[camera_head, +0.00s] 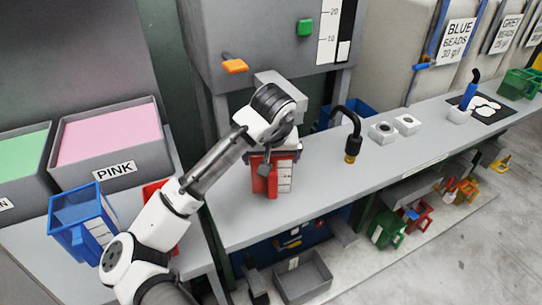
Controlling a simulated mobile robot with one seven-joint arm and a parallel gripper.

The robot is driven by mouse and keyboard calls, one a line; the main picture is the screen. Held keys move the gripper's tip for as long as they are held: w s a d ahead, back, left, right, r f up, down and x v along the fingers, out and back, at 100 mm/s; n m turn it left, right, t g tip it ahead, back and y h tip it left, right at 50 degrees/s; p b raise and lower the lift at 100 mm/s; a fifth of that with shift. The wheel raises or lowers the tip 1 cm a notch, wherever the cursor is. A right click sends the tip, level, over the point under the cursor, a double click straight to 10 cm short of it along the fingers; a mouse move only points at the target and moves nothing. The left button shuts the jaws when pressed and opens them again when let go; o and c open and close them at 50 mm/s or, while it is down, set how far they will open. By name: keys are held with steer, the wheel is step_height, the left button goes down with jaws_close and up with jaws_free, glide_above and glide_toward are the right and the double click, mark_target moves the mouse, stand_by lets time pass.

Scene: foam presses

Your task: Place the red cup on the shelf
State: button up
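A red cup (270,180) with a white marked scale on its side is upright at the left part of the grey bench, directly below my gripper (265,166). My gripper reaches the cup's rim from above; its fingers are mostly hidden by the wrist and the cup, so I cannot tell whether they are shut on it. I cannot tell whether the cup's base touches the bench. Another red object (152,192) is mostly hidden behind my arm. A lower shelf (345,285) under the bench holds several cups, including a green cup (387,229) and another red cup (420,214).
A blue cup (78,222) stands on the left counter before the pink bin (110,140). A grey machine (265,45) stands behind my gripper. A black bent nozzle (350,130) rises from the bench at right. Bare bench lies between cup and nozzle.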

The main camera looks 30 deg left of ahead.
steer(key=b+v, duration=0.1)
steer(key=v, duration=1.1)
steer(key=shift+r, duration=0.2)
